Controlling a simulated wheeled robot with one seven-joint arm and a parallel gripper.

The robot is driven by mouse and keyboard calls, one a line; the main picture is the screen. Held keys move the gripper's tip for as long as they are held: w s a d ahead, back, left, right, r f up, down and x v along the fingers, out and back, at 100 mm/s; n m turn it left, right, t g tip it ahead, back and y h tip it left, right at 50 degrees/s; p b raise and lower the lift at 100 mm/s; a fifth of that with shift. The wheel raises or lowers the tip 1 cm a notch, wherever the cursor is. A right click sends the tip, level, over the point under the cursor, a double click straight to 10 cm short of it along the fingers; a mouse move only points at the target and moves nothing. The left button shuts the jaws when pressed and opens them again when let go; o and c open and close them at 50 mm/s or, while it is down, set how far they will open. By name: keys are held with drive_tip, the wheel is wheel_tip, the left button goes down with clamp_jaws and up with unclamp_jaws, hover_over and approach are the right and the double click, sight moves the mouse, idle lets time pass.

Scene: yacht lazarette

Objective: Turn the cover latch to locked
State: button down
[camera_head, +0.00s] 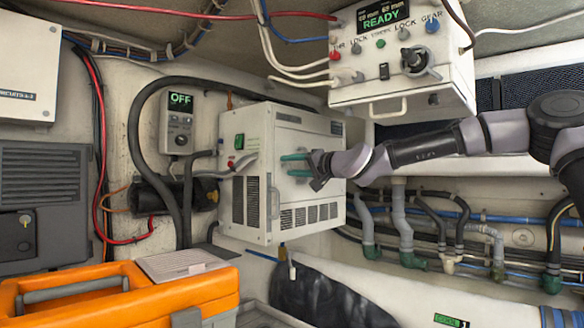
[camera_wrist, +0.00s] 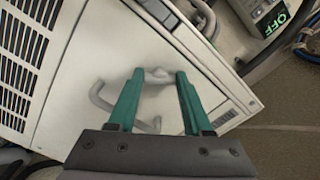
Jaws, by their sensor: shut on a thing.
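The cover latch (camera_wrist: 158,76) is a small grey handle on the flat cover of a white vented box (camera_head: 290,135). In the wrist view it lies crosswise between the tips of my gripper's teal fingers (camera_wrist: 156,74). My gripper (camera_head: 293,165) is shut on the latch, reaching in from the right in the head view. There the fingers and wrist hide the latch. A grey bent pull handle (camera_wrist: 98,95) is fixed to the same cover beside the fingers. I cannot read any lock marking by the latch.
A control box (camera_head: 402,95) with a READY display hangs above my arm. A small unit (camera_head: 181,125) reading OFF is on the wall left of the vented box. Hoses and pipes (camera_head: 400,220) run below my arm. An orange toolbox (camera_head: 150,300) stands at lower left.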

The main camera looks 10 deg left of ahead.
drive_tip(key=m, duration=0.7)
idle(0.6)
drive_tip(key=shift+c, duration=1.6)
unclamp_jaws()
drive_tip(key=v, duration=1)
drive_tip(key=shift+s+d, duration=0.25)
drive_tip(key=shift+d, duration=0.05)
